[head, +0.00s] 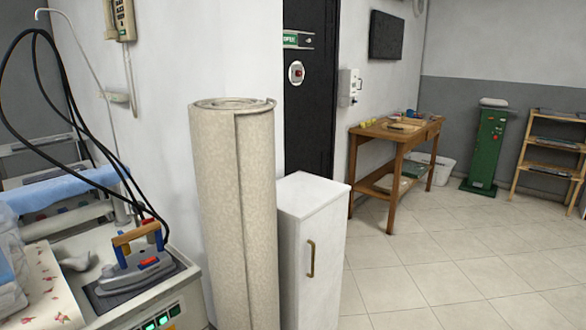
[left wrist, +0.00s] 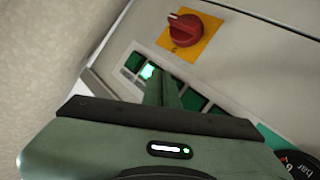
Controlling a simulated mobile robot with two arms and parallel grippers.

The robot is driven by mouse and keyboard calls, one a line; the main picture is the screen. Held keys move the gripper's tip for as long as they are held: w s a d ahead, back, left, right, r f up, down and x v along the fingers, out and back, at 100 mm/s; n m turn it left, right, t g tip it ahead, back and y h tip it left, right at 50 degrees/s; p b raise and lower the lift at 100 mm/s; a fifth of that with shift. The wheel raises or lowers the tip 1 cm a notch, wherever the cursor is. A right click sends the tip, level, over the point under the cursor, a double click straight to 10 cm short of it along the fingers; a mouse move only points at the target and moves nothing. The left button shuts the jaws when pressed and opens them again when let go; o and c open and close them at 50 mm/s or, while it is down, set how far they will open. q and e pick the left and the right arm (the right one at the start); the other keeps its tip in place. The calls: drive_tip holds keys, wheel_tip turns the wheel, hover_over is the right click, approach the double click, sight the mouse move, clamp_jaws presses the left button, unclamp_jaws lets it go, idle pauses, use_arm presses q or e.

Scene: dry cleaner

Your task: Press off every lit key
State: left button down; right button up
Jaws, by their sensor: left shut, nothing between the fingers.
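The row of square green keys is on the pale panel of the ironing station. In the left wrist view, one key (left wrist: 147,72) glows bright, left of my fingertips. The key at the row's upper left end (left wrist: 133,62) is dark green, and so are two keys (left wrist: 191,99) (left wrist: 213,115) to the right. My left gripper (left wrist: 161,75) is shut and empty, its fingers over the row and hiding part of it. I cannot tell whether the tips touch a key. The head view shows green-lit keys (head: 174,310) at its bottom edge. My right gripper is in neither view.
A red rotary knob (left wrist: 184,30) on a yellow plate sits above the keys, and a dark gauge (left wrist: 292,163) lies lower right. An iron (head: 140,265) rests on the station top. A rolled carpet (head: 235,210) and white cabinet (head: 312,255) stand right of it.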

use_arm(q)
drive_tip(key=shift+w+a, duration=0.15)
drive_tip(key=shift+a, duration=0.05)
idle(0.4)
drive_tip(key=shift+s+d+p, duration=0.35)
drive_tip(key=shift+d+p, duration=0.05)
drive_tip(key=shift+p, duration=0.1)
drive_tip(key=s+d+p, duration=0.4)
drive_tip(key=shift+d, duration=0.3)
idle(2.4)
